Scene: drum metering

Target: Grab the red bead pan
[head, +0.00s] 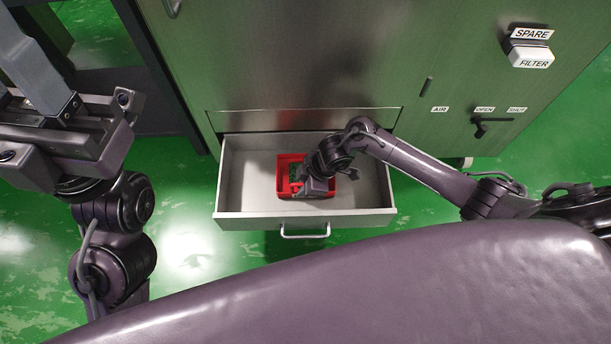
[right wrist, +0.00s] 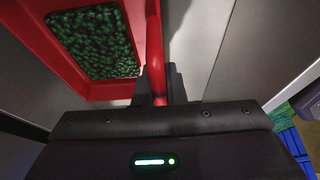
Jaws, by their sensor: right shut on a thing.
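The red bead pan (head: 284,164) sits inside the open drawer, near its middle. It holds many small dark green beads, which show clearly in the right wrist view (right wrist: 95,42). The arm hides part of the pan's right side. My left gripper (head: 50,100) is raised at the far left, away from the drawer; its jaw opening is not clear.
The drawer (head: 240,190) is pulled out of the green cabinet (head: 300,60), with a handle (head: 305,231) on its front. Bare drawer floor lies left and right of the pan. A valve lever (head: 480,129) and a white filter box (head: 530,55) are on the cabinet at right.

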